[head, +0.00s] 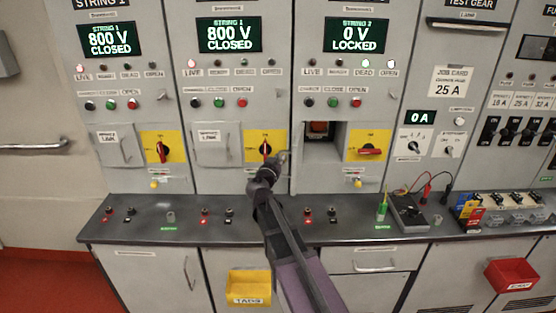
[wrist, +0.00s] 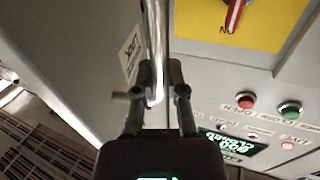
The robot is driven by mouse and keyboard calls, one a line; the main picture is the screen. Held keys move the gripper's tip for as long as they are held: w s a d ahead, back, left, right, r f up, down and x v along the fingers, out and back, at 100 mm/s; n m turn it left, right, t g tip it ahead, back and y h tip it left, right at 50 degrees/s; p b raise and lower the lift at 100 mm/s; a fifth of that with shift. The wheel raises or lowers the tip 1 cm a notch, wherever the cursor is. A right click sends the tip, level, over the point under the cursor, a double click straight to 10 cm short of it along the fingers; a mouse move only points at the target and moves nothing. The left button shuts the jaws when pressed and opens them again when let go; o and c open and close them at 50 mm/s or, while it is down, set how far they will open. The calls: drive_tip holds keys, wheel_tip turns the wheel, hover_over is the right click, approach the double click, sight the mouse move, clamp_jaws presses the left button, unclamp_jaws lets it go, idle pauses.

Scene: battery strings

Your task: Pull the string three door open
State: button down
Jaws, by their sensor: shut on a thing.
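The string three door (head: 294,158) is swung out to the left of its opening and shows nearly edge-on in the head view. In the wrist view the door (wrist: 105,60) is a grey panel with a white label. The compartment (head: 322,150) behind it stands open, with an orange-red part (head: 319,127) inside at the top. My gripper (head: 282,158) is at the door's outer side. In the wrist view my gripper (wrist: 156,88) is shut around the bright metal bar handle (wrist: 156,40) of the door. The exact finger contact is partly hidden.
The third display (head: 357,35) reads 0 V LOCKED. A yellow plate with a red rotary switch (head: 370,151) is right of the opening. The string two switch (head: 265,149) is close behind my gripper. A dark ledge (head: 270,233) with small posts runs below; a meter (head: 408,213) lies at right.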

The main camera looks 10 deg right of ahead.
drive_tip(key=shift+d, duration=0.1)
drive_tip(key=c, duration=0.7)
unclamp_jaws()
drive_tip(key=shift+d, duration=0.1)
drive_tip(key=v, duration=1.2)
drive_tip(key=shift+w+r, duration=0.1)
